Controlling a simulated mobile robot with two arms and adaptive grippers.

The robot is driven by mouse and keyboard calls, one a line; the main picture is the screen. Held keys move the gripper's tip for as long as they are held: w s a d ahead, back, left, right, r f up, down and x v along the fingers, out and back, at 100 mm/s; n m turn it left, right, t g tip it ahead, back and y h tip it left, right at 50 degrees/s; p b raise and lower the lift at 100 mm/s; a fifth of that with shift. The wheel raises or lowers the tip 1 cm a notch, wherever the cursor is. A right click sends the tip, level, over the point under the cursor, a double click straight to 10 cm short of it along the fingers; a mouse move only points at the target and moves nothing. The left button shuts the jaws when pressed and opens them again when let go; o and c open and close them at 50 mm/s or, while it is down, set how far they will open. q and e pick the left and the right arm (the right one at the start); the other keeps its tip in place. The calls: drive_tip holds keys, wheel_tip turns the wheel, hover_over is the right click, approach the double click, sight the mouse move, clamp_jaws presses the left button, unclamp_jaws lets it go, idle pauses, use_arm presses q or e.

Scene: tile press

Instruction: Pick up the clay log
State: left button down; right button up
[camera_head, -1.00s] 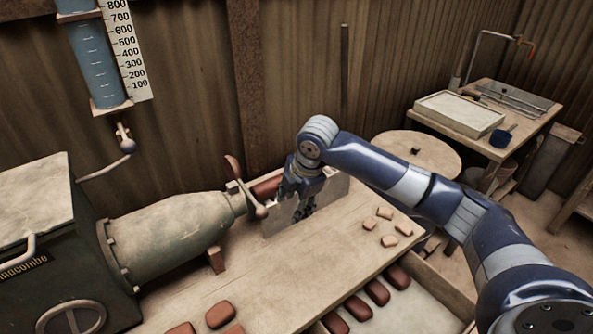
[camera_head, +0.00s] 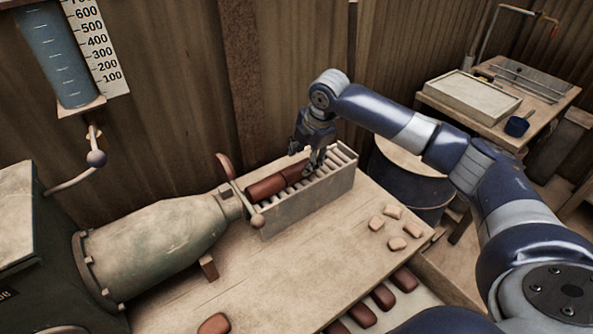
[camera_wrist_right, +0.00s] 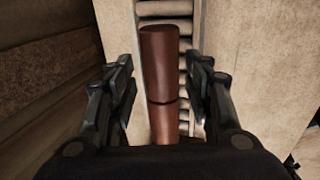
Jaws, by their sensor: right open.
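A reddish-brown clay log (camera_head: 268,188) lies on the slatted rack (camera_head: 300,205) at the mouth of the extruder. A seam divides it from a second length of clay (camera_head: 293,173) in line with it. My right gripper (camera_head: 312,164) is at the rack, at the end of the clay away from the extruder, pointing down. In the right wrist view, the open fingers (camera_wrist_right: 160,74) stand on both sides of the clay (camera_wrist_right: 160,60), with visible gaps. The seam also shows there. My left gripper is not in view.
The green extruder (camera_head: 150,245) stands left of the rack, with a lever (camera_head: 240,188) at its mouth. Small pale tiles (camera_head: 397,243) lie right of the rack, and reddish pieces (camera_head: 383,297) lie along the front. The board between is clear. A wooden wall is behind.

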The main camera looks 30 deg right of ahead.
sight(300, 166)
drive_tip(key=shift+w+f, duration=0.1)
drive_tip(key=shift+f, duration=0.25)
drive_tip(key=x, duration=0.3)
drive_tip(key=p+x, duration=0.1)
drive_tip(key=shift+a+f, duration=0.2)
drive_tip(key=shift+a, duration=0.1)
drive_tip(key=shift+w+f, duration=0.15)
drive_tip(key=shift+f, duration=0.25)
drive_tip(key=shift+c, duration=0.6)
drive_tip(key=c, duration=0.9)
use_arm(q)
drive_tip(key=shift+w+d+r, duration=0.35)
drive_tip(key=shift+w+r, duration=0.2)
use_arm(e)
drive_tip(key=shift+r, duration=0.15)
drive_tip(key=shift+c, duration=0.3)
